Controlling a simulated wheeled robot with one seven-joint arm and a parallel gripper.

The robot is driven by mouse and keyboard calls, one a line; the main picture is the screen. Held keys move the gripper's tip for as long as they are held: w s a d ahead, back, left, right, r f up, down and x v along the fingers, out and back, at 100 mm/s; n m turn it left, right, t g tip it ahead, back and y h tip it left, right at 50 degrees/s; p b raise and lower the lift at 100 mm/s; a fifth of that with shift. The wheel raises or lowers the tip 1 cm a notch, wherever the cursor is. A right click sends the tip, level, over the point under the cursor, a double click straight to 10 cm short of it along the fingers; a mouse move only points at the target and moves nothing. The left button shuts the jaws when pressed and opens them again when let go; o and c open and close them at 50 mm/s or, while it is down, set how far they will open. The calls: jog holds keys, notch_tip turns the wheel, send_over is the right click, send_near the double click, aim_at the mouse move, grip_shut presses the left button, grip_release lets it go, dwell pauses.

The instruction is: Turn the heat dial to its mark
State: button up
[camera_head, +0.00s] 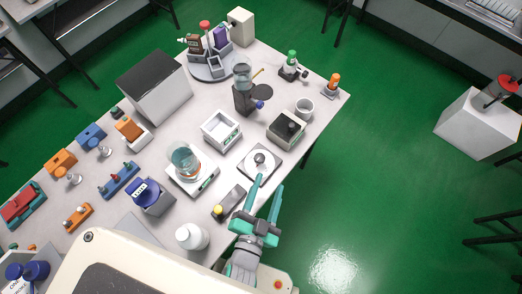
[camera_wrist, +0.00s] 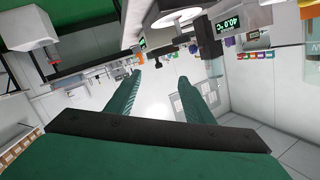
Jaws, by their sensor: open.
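A white square unit (camera_head: 248,170) stands near the table's right edge with a round grey knob (camera_head: 260,158) on top. This looks like the heat dial, but I cannot make out its mark or pointer. My gripper (camera_head: 267,186) is open and empty, its teal fingers just on the near side of the knob, with the left fingertip close to it. I cannot tell whether they touch. In the wrist view the open fingers (camera_wrist: 160,76) are spread apart with nothing between them. A dark display with green digits (camera_wrist: 230,23) shows at the top there.
A white plate device (camera_head: 183,184) with a glass beaker (camera_head: 184,158) stands to the left. A dark-topped box (camera_head: 287,129) stands behind the knob.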

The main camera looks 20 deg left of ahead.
jog(key=w+a+r+m+y, duration=0.2)
jog(key=w+a+r+y, duration=0.5)
jog(key=w+a+r, duration=0.75)
jog(key=a+r+n+g+y, duration=0.4)
jog(key=a+g, duration=0.1)
jog(key=a, duration=0.3)
jog(key=a+r+n+g+y, duration=0.4)
jog(key=a+r+n, duration=0.1)
jog(key=a, duration=0.2)
jog(key=n+g+h, duration=0.3)
jog(key=g+h, duration=0.4)
jog(key=h, duration=0.9)
send_near(260, 157)
notch_tip(260, 157, down, 8)
jog(key=shift+f, duration=0.1)
